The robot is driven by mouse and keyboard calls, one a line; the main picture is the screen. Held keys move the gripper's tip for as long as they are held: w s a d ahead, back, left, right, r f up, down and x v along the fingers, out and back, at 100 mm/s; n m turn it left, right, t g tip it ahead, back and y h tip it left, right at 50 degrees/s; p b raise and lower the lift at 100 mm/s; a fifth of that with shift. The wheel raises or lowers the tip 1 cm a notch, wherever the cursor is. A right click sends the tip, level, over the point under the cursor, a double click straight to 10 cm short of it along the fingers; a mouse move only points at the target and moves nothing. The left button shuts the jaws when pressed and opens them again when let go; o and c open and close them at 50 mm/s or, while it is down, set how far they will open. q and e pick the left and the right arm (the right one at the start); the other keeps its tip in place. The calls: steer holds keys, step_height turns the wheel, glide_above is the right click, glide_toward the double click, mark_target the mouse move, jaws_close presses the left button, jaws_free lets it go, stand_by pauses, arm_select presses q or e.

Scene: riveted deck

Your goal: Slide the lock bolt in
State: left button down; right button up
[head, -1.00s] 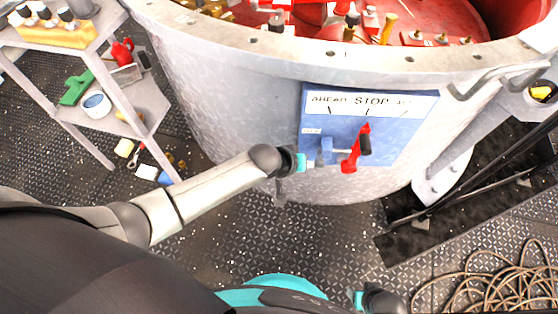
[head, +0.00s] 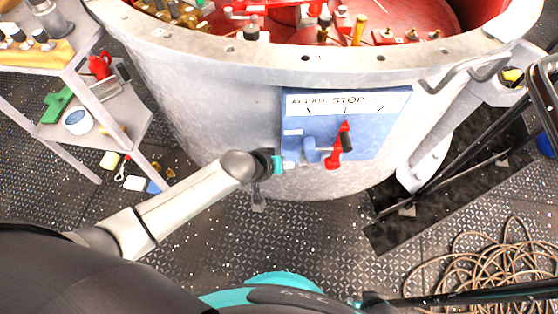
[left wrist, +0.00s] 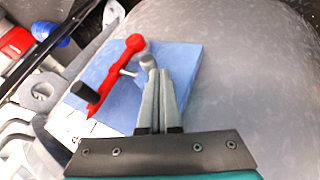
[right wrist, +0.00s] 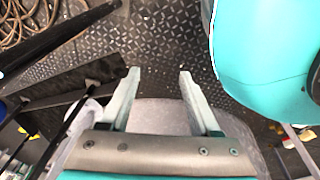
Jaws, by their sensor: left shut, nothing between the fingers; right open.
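The blue panel (head: 365,112) with the STOP label is on the side of the grey drum. A red lever (head: 338,155) with a black grip stands on it, grip up. Left of the lever is a blue block with a pale rod, which I take for the lock bolt (head: 322,149). My left gripper (head: 295,164) is shut and empty just left of this. In the left wrist view its fingertips (left wrist: 160,75) lie close to a small grey rod (left wrist: 129,72) beside the lever; I cannot tell if they touch. My right gripper (right wrist: 155,80) is open and empty, away from the panel.
A grey shelf (head: 105,105) with a green tool, red can and tape roll stands at the left. A handrail (head: 455,78) and dark metal frames are at the right. Coiled rope (head: 480,265) lies on the deck at lower right.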

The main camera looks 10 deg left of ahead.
arm_select(q)
steer(key=shift+p+v, duration=0.75)
steer(key=shift+v, duration=0.85)
arm_select(e)
steer(key=shift+s+d+f, duration=0.1)
steer(key=shift+s+d, duration=0.55)
steer(key=shift+s, duration=0.2)
steer(key=shift+s+d+f, duration=0.1)
steer(key=shift+s+d, duration=0.5)
steer(key=shift+s, duration=0.2)
arm_select(q)
steer(key=shift+a, duration=0.15)
